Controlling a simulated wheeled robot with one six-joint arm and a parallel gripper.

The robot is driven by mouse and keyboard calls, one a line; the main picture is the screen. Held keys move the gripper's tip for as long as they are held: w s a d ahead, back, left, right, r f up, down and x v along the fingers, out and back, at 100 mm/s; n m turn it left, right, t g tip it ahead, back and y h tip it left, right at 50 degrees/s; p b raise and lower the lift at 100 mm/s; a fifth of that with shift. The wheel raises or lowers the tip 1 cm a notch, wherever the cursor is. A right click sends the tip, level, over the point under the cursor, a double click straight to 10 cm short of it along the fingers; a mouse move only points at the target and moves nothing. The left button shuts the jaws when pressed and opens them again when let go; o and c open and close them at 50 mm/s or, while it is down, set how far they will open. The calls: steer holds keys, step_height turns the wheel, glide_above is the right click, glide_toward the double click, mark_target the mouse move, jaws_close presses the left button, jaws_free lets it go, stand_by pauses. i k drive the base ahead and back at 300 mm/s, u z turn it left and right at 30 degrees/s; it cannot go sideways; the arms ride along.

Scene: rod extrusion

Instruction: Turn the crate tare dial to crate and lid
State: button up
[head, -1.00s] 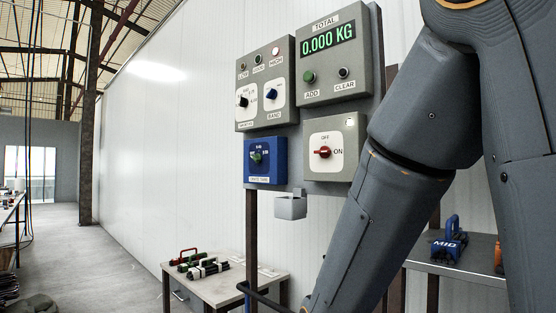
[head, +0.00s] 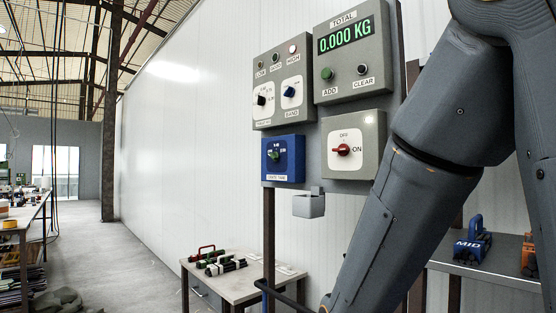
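The crate tare dial is the green knob (head: 276,154) on the blue box (head: 283,174) at the lower left of the panel. Its scale marks and label are too small to read surely, and I cannot tell its exact setting. The display (head: 345,35) above right reads 0.000 KG. My arm crosses the right side of the head view, in front of the panel's right part. My gripper is not clearly seen; the arm runs out of the bottom edge.
A red switch (head: 343,150) marked ON and OFF sits right of the blue box. Black (head: 261,100) and blue (head: 289,92) knobs are above. A small grey holder (head: 309,205) juts out below. A table (head: 240,288) with rods stands underneath; a shelf holds a blue MID weight (head: 473,241).

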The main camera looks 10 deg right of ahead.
mark_target(276, 155)
steer(key=u, duration=1.7)
steer(key=i, duration=0.65)
steer(key=z, duration=2.15)
